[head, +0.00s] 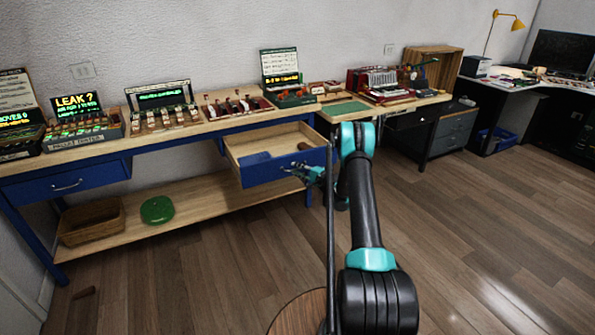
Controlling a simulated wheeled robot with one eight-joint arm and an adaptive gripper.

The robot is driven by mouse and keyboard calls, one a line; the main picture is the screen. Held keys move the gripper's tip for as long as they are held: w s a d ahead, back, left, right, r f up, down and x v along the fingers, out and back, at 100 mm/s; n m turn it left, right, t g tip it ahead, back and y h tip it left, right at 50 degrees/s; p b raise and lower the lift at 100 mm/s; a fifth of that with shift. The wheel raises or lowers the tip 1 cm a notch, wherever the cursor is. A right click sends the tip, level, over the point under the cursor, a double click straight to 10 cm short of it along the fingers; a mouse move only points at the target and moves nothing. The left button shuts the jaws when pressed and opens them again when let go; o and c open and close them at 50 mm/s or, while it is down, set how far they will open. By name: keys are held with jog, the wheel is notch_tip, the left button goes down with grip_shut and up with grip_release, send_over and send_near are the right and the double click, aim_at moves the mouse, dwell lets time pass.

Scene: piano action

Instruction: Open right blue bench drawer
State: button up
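The right blue bench drawer (268,172) stands pulled well out from under the wooden bench (205,127). My gripper (298,170) is at the right part of the drawer's blue front, around where a handle would be. The fingers are small and partly hidden by my arm, so I cannot tell whether they are shut on the handle. The left blue drawer (66,186) is closed, with a metal handle.
Several trays and display boxes line the bench top. A wicker basket (92,222) and a green round item (157,210) sit on the lower shelf (205,197). A second desk (405,108) stands to the right. The wooden floor (470,220) at right is clear.

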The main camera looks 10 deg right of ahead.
jog(key=shift+d, duration=0.1)
jog(key=v, duration=1.2)
jog(key=s+a+r+n+g+h, duration=0.25)
jog(key=s+a+r, duration=0.35)
jog(key=s+r, duration=0.3)
jog(key=s+a+r+n+g+h, duration=0.25)
jog(key=s+a+r+g, duration=0.2)
jog(key=s+r, duration=0.4)
jog(key=s+d+f+n+h, duration=0.1)
jog(key=s+n+h, duration=0.1)
jog(key=s, duration=1.4)
jog(key=s+d+f+n+g+h, duration=0.1)
jog(key=s+d+f+n+h, duration=0.1)
jog(key=s, duration=1.5)
jog(key=shift+n+h, duration=0.7)
jog(key=shift+h, duration=0.3)
